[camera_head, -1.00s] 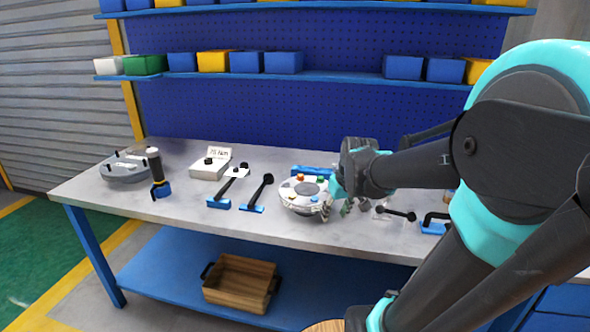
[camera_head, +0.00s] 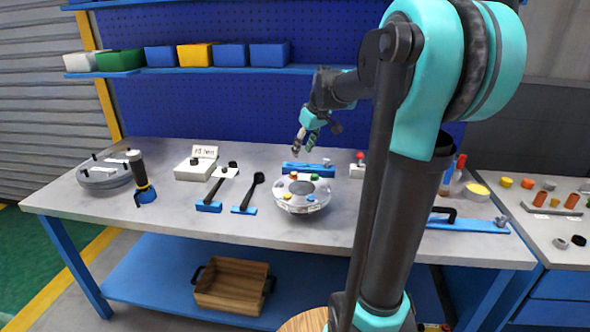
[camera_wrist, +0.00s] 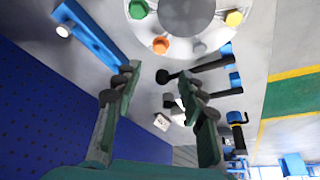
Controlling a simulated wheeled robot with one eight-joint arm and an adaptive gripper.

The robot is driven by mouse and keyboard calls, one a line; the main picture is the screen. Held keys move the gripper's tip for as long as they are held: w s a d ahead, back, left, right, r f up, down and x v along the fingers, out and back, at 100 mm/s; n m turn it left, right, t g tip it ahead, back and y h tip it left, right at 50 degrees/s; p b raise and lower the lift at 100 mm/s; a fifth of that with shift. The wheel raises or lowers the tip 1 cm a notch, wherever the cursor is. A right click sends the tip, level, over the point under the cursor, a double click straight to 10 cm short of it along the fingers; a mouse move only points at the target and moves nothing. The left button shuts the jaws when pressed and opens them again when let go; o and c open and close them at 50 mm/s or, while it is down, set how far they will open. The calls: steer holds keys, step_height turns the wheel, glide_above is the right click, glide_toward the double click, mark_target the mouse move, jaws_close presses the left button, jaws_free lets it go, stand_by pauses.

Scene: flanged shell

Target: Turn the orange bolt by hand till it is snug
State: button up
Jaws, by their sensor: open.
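The round grey flanged shell (camera_head: 302,205) sits on the workbench, with several coloured bolts around its dark centre. The orange bolt (camera_head: 294,175) is at its back left in the head view. A yellow bolt (camera_wrist: 234,18) is at the right. My gripper (camera_head: 306,141) is open and empty, raised above and behind the shell. In the wrist view its parted fingers (camera_wrist: 157,78) touch no bolt.
Two black-handled tools (camera_head: 249,192) lie left of the shell. A blue bar (camera_head: 306,170) lies close behind it. A white box with a sign (camera_head: 194,168) and a grey disc (camera_head: 105,175) stand farther left. The bench's front strip is clear.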

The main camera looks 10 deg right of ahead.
mark_target(294, 173)
steer(key=x, duration=1)
steer(key=shift+f, duration=0.3)
steer(key=shift+c, duration=0.3)
jaws_close()
